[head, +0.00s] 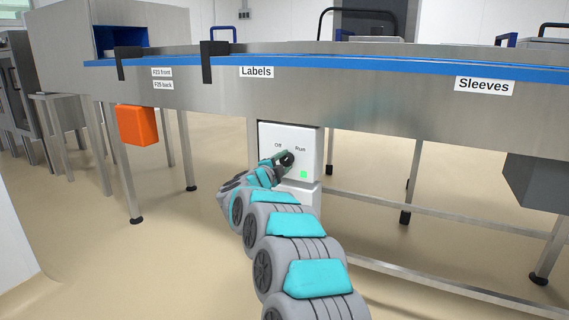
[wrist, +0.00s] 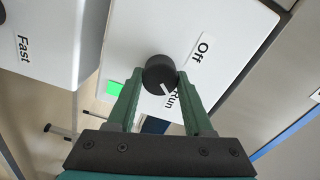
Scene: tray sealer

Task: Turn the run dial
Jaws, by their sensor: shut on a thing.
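The run dial is a round black knob (head: 287,158) on the front of a white control box (head: 309,138), below the Off and Run labels. In the wrist view the knob (wrist: 159,72) has a white pointer line that points toward the Run label (wrist: 178,99), away from the Off label (wrist: 202,49). My gripper (wrist: 160,82) is shut on the knob, with one green finger on each side of it. In the head view my gripper (head: 280,162) reaches the box from the lower left and partly hides the knob.
A bright green square (head: 303,174) is on the box below the dial. A second white box with a Fast label (wrist: 22,48) is beside it in the wrist view. The conveyor with a blue belt (head: 365,64) runs above. An orange box (head: 137,125) hangs at left.

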